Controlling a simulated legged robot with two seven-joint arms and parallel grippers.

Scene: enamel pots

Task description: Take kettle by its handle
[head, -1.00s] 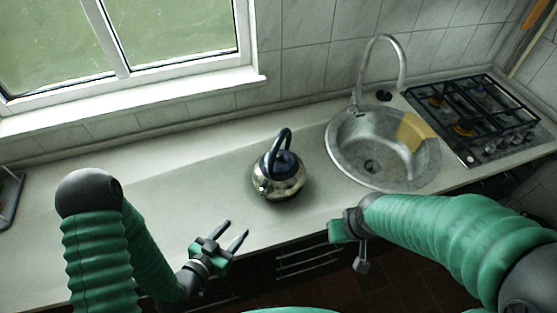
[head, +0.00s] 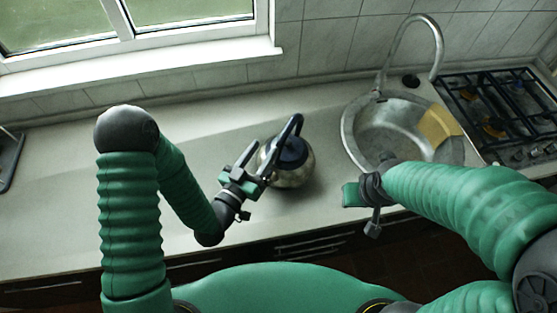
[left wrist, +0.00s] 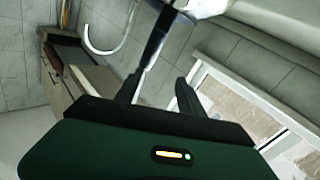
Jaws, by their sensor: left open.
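The kettle (head: 293,170) is a round shiny metal pot with a dark blue lid and a dark arched handle (head: 291,127). It stands upright on the counter. My left gripper (head: 259,157) is open at the kettle's left side, with its fingers close to the handle. In the left wrist view the dark handle (left wrist: 156,38) rises from near the gap between the open fingers (left wrist: 158,90), and a pale, shiny part of the kettle (left wrist: 205,6) shows at the top edge. I cannot tell whether the fingers touch the handle. My right gripper (head: 362,205) hangs at the counter's front edge, its jaws unclear.
A round metal sink (head: 352,148) with a curved tap (head: 433,40) and a yellow cloth-like piece (head: 438,124) lies right of the kettle. A gas hob (head: 505,105) is farther right. A dark rack (head: 8,160) stands at the far left. The counter (head: 70,180) left of the kettle is clear.

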